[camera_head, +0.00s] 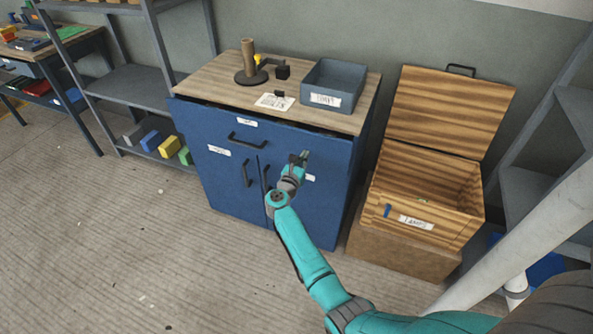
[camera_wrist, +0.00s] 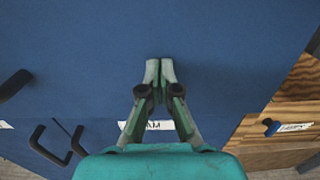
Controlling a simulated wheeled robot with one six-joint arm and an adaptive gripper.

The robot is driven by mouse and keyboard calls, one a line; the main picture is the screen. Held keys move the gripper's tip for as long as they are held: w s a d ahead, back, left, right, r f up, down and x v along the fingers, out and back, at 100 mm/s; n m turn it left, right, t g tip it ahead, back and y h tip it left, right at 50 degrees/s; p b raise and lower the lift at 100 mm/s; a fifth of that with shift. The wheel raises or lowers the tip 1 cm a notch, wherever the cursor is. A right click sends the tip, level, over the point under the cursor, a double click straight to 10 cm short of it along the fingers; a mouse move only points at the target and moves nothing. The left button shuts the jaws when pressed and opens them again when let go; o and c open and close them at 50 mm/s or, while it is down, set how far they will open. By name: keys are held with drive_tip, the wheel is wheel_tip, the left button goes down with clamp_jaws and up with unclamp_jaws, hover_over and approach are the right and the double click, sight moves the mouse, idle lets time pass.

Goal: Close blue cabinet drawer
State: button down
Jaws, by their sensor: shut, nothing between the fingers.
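The blue cabinet (camera_head: 330,205) stands against the wall under a wooden top. Its wide drawer (camera_head: 290,140) is at the top, with a black handle and a small white label. A dark gap shows between the drawer front's upper edge and the wooden top, so the drawer looks slightly out. My gripper (camera_head: 304,156) is shut and empty, in front of the right part of the drawer front. In the wrist view my gripper (camera_wrist: 160,66) points at a plain blue front (camera_wrist: 230,60). Whether the fingertips touch it I cannot tell.
Two doors with black handles are below the drawer. A grey bin (camera_head: 333,87) and a stand with a wooden post (camera_head: 248,58) are on the top. An open wooden crate (camera_head: 425,190) stands close on the right. Shelves (camera_head: 140,85) are at left; floor in front is clear.

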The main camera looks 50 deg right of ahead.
sight(308, 149)
drive_tip(key=x, duration=0.3)
drive_tip(key=shift+w+d, duration=0.1)
drive_tip(key=shift+d, duration=0.25)
drive_tip(key=shift+d+r, duration=0.1)
drive_tip(key=shift+w+d+r, duration=0.1)
